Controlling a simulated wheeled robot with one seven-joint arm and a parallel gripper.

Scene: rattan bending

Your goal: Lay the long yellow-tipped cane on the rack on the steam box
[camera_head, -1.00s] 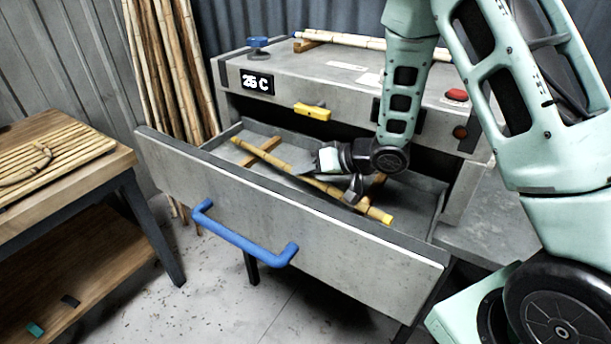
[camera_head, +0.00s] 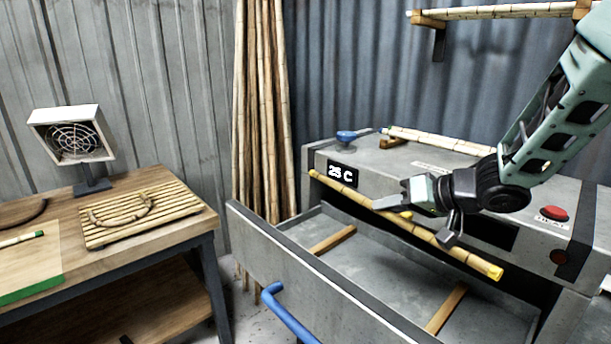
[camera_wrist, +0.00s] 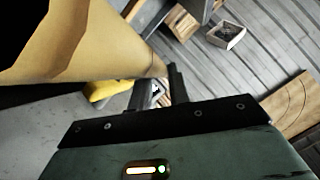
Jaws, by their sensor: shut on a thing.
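The long yellow-tipped cane (camera_head: 420,231) is held in the air above the open drawer, in front of the steam box (camera_head: 395,165). It slants from upper left to lower right, both yellow ends clear. My gripper (camera_head: 425,212) is shut on it near the middle. In the wrist view the cane (camera_wrist: 75,45) fills the upper left, large and close, beside the fingers (camera_wrist: 165,88). On top of the box, another pale cane (camera_head: 440,142) lies on a rack whose left wooden support (camera_head: 392,143) shows; my arm hides part of that area.
The drawer (camera_head: 345,262) stands open with two wooden crossbars and no cane on them. A blue knob (camera_head: 347,137) and red button (camera_head: 553,213) are on the box. A wall rack (camera_head: 430,17) holds a cane above. A bench (camera_head: 190,226) stands left.

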